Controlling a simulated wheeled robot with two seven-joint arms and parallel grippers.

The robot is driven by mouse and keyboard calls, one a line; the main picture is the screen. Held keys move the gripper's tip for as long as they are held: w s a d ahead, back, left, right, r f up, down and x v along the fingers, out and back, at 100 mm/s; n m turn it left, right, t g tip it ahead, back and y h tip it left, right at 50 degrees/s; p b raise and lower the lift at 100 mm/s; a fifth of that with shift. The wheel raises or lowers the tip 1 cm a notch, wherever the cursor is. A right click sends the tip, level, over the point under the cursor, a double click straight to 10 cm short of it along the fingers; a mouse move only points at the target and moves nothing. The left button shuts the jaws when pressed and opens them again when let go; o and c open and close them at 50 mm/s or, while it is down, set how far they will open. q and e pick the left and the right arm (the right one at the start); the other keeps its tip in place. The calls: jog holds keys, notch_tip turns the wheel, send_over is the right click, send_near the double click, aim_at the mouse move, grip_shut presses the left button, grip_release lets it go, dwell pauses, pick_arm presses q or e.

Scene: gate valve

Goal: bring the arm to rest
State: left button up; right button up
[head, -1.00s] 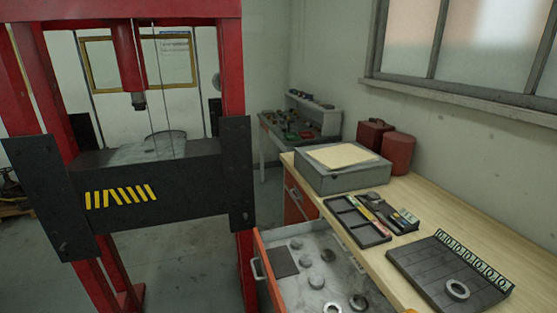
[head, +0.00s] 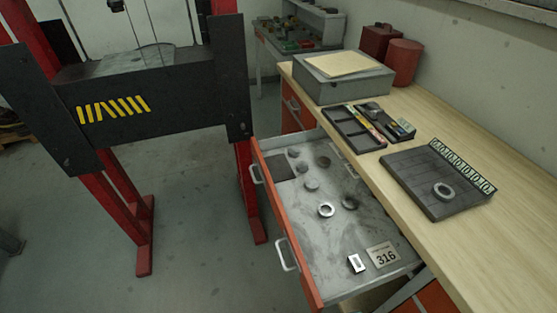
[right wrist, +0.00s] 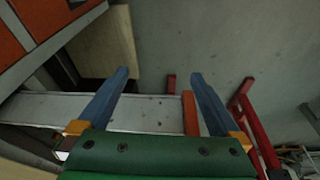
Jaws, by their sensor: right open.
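My right gripper (right wrist: 160,75) shows in the right wrist view with its two blue fingers spread apart and nothing between them. Beyond the fingers is a long grey panel with an orange end, which looks like the open drawer; its distance from the fingers is hard to judge. In the head view the drawer (head: 274,220) stands open, with a metal ring (head: 326,210), several round grey pieces, a small metal block (head: 356,263) and a tag reading 316 (head: 382,255) inside. Neither gripper shows in the head view.
A red press frame (head: 118,185) with a dark crossbeam (head: 170,100) stands left of the drawer. The wooden bench (head: 455,245) carries a slatted tray (head: 415,180) with a ring (head: 446,191), a compartment tray (head: 352,128) and a grey box (head: 345,80). The floor between press legs and drawer is clear.

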jog(key=s+d+f+g+b, duration=0.1)
jog(key=s+f+b, duration=0.1)
jog(key=s+f, duration=0.5)
jog(key=s+d+f+b, duration=0.1)
jog(key=s+f, duration=0.6)
jog(key=f, duration=0.8)
jog(key=shift+s+d+f+g+b, duration=0.2)
jog(key=shift+s+g+b, duration=0.2)
jog(key=shift+b, duration=0.2)
